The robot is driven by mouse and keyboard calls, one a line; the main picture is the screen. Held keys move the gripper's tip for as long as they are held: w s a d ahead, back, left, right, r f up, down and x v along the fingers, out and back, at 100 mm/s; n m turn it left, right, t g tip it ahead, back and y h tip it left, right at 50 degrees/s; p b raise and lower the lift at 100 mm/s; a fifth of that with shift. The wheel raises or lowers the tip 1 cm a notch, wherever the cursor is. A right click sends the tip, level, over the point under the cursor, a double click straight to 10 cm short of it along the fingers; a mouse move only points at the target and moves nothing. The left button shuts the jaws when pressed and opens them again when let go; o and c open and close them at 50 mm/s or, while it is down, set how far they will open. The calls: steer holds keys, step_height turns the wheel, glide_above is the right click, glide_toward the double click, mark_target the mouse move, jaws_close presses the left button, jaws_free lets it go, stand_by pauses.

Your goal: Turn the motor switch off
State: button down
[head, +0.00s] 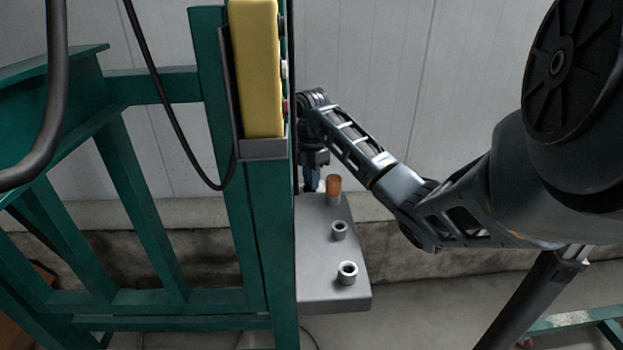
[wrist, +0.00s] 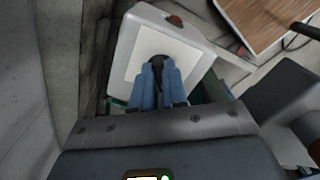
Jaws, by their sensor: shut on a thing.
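In the wrist view, a pale grey box (wrist: 200,30) with a white face plate (wrist: 136,58) lies straight ahead of my gripper. My gripper (wrist: 158,66) has its two blue fingers close together on a small dark knob (wrist: 160,60) at the plate, which appears to be the motor switch. The fingers cover most of the knob, so its setting cannot be read. In the head view, my gripper (head: 313,178) points down just right of the green post, which partly hides it. The switch cannot be made out there.
A yellow control box (head: 256,70) hangs in a holder on the green post (head: 243,220). A grey ledge (head: 320,285) carries an orange-topped peg (head: 334,188) and two metal sockets (head: 347,272), close to my gripper. A pale wall stands behind. Black cables hang at left.

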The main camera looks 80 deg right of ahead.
stand_by(0.4)
steer(key=c, duration=1.2)
jaws_free()
steer(key=shift+o, duration=0.2)
step_height(320, 180, up, 8)
steer(key=shift+f+p, duration=0.1)
steer(key=shift+p, duration=1)
